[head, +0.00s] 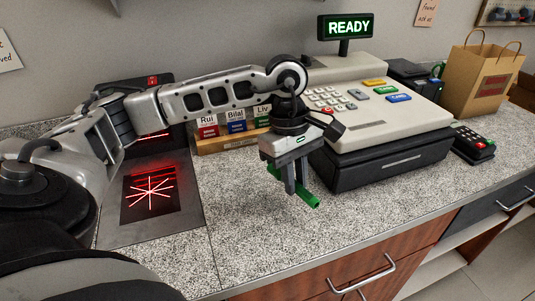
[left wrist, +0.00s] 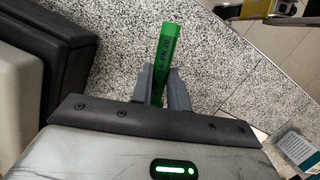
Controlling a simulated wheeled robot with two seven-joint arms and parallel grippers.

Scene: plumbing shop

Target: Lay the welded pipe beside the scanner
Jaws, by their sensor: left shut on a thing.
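The welded pipe (head: 311,200) is a short green piece held out over the speckled counter, in front of the cash register. My left gripper (head: 293,184) is shut on it. In the left wrist view the green pipe (left wrist: 165,55) sticks out from between the fingers (left wrist: 160,88) and has dark print on it. Its other end is hidden by the fingers and the gripper body. The scanner (head: 190,216) is a dark flat plate in the counter with red crossing laser lines, to the left of the gripper and apart from the pipe. My right gripper is not in view.
A beige cash register (head: 405,162) on a black drawer stands right of the gripper. A wooden holder (head: 212,145) with name labels is behind my arm. A card terminal (head: 473,145) and paper bag (head: 480,85) are farther right. Bare counter (head: 240,240) lies between scanner and gripper.

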